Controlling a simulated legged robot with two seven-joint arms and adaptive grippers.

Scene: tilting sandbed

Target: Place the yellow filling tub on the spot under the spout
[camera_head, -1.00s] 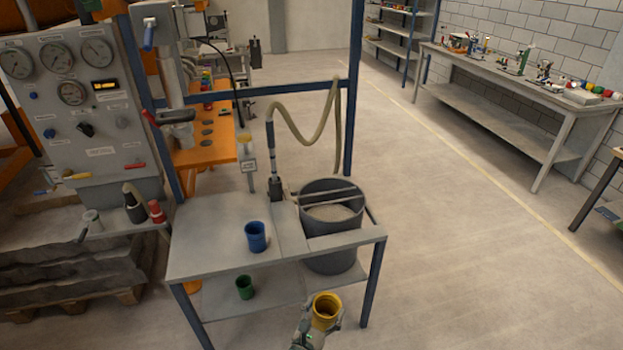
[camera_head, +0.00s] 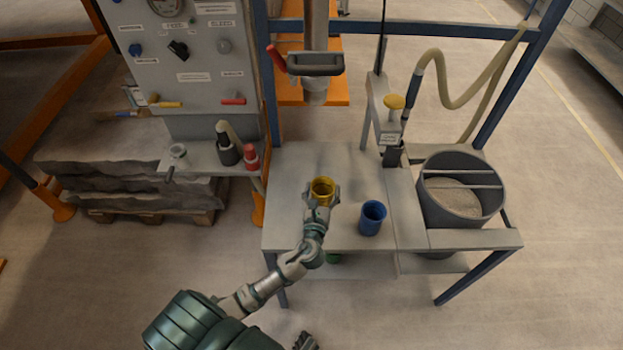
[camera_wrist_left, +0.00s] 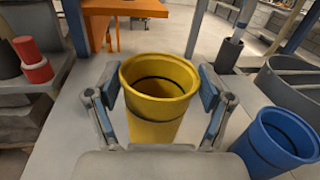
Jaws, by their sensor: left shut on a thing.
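The yellow filling tub (camera_head: 322,190) is upright in my left gripper (camera_head: 321,196), over the left part of the grey table (camera_head: 290,225). In the left wrist view the tub (camera_wrist_left: 158,98) sits between the two fingers, which are shut on its sides; it looks empty. I cannot tell if its base touches the table. A grey spout-like outlet (camera_head: 316,92) under a black handle hangs behind the tub in the head view. The spot under it is not clearly marked. A dark part at the bottom edge seems to be my right gripper (camera_head: 305,341), cut off by the frame.
A blue tub (camera_head: 372,217) stands on the table just right of the yellow one. Further right are a hose nozzle (camera_head: 394,152) and a sand bucket (camera_head: 460,187). A small side shelf with red (camera_head: 251,158) and black bottles is at the left.

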